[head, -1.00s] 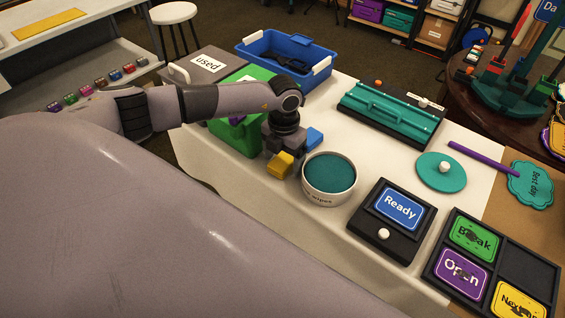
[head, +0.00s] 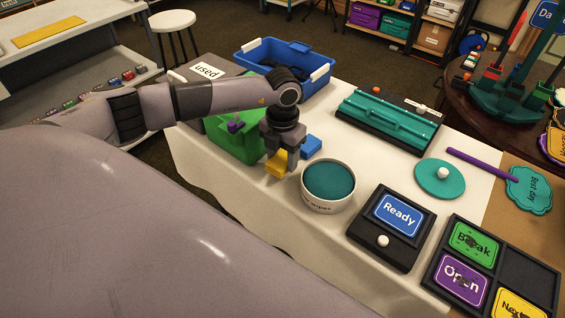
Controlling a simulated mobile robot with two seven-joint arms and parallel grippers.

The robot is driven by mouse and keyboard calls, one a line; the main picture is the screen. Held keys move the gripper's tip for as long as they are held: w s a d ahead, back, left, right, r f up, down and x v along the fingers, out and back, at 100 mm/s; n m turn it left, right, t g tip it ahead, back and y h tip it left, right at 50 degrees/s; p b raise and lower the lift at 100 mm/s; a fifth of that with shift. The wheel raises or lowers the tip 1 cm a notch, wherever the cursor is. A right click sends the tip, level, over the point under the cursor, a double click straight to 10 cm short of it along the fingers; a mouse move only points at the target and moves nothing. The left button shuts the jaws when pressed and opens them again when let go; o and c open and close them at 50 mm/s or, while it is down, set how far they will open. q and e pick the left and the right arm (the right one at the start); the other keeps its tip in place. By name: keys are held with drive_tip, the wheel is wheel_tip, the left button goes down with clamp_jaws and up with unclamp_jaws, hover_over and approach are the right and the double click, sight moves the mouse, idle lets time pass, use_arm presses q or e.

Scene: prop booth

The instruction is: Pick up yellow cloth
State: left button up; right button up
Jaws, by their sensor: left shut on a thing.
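The yellow cloth (head: 275,165) is a small folded block on the white table, left of the round wipes tub (head: 329,185). My left gripper (head: 280,158) points down over it and is shut on it, with the fingers covering part of the cloth. Whether the cloth still touches the table I cannot tell. A blue folded block (head: 311,146) lies just right of the gripper. My right gripper is not in view.
A green bin (head: 226,143) with a purple piece stands left of the gripper. A grey box marked "used" (head: 207,71) and a blue crate (head: 262,48) are behind. A teal-and-black tray (head: 390,118) and a "Ready" sign stand (head: 398,214) are right.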

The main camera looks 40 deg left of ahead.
sight(283, 158)
use_arm(q)
wheel_tip(283, 158, up, 17)
drive_tip(key=shift+o, duration=0.4)
drive_tip(key=shift+f, duration=0.1)
drive_tip(key=shift+d, duration=0.1)
